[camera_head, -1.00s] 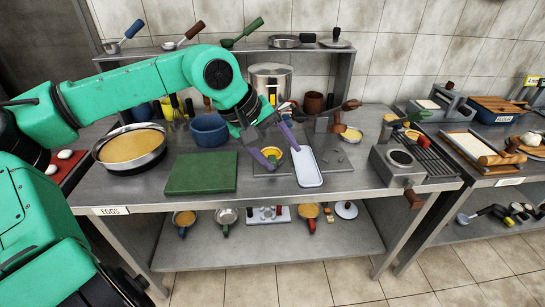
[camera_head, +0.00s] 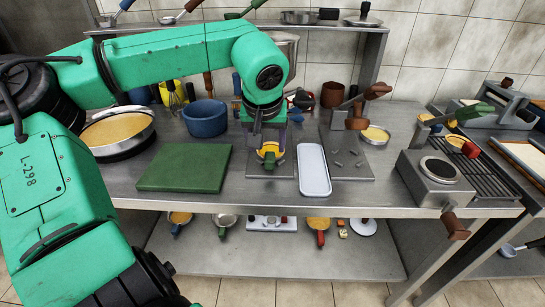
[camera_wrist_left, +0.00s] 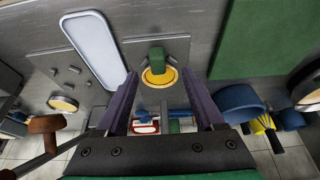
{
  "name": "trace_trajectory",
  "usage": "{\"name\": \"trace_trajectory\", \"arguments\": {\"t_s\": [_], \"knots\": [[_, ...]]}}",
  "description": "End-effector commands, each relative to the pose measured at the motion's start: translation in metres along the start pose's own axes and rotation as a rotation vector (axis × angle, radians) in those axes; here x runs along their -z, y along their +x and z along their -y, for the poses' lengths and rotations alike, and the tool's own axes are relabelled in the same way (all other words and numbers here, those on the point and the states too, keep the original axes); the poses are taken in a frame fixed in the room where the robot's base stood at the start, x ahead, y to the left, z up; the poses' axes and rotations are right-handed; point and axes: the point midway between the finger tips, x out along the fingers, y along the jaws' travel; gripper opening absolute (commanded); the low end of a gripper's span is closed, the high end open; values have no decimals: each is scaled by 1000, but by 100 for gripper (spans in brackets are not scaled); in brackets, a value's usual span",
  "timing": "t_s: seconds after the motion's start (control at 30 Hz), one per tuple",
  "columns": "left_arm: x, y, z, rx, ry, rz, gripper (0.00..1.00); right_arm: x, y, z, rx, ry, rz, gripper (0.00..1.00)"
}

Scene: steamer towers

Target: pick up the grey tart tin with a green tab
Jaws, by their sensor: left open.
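The grey tart tin (camera_head: 270,152) with yellow filling sits on a dark plate on the steel counter, left of the white tray. Its green tab shows in the left wrist view (camera_wrist_left: 156,54), pointing away from my palm. My left gripper (camera_head: 268,155) points down over the tin and hides part of it. In the left wrist view its purple fingers (camera_wrist_left: 159,74) are open, one on each side of the tin. I cannot tell whether either finger touches it. My right gripper is not in view.
A white tray (camera_head: 314,171) lies right beside the tin's plate. A green board (camera_head: 186,169) and a blue pot (camera_head: 205,118) are to the left. A press with a brown handle (camera_head: 357,123) and another yellow tin (camera_head: 375,135) stand to the right.

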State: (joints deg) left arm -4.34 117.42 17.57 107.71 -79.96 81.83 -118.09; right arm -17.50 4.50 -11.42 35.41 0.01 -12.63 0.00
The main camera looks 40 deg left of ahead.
Motion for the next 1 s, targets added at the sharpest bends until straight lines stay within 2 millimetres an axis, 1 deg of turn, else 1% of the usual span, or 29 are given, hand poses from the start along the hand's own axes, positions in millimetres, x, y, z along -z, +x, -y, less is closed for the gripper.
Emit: {"name": "trace_trajectory", "arguments": {"t_s": [0.03, 0.1, 0.27, 0.43, 0.5, 0.57, 0.73, 0.77, 0.8, 0.87, 0.9, 0.93, 1.0], "knots": [[-1, 13, 0, 2, 0, 5, 70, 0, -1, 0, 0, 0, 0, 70], [0, 27, 0, 1, 0, 4, 70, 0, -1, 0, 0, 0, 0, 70], [-1, 47, -1, 3, 0, 3, 70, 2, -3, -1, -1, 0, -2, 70], [-2, 79, -5, 3, 0, 4, 70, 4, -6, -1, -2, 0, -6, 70], [-2, 88, -5, 1, 0, 3, 70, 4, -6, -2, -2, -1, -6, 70], [-2, 91, -5, 0, -1, 1, 70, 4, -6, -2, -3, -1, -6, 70], [-1, 91, -5, -1, -1, 0, 70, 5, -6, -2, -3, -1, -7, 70], [-1, 91, -5, -1, -1, 0, 58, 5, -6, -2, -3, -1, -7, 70], [-1, 91, -5, -1, -1, 0, 43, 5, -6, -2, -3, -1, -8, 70], [-1, 91, -5, -1, -1, 0, 20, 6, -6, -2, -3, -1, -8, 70], [-1, 91, -5, -1, -1, 0, 5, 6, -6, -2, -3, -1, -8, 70], [-1, 91, -5, -1, -1, 0, 0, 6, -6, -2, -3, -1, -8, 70], [-1, 90, -6, -1, -1, 0, 0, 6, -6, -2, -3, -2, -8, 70]]}}
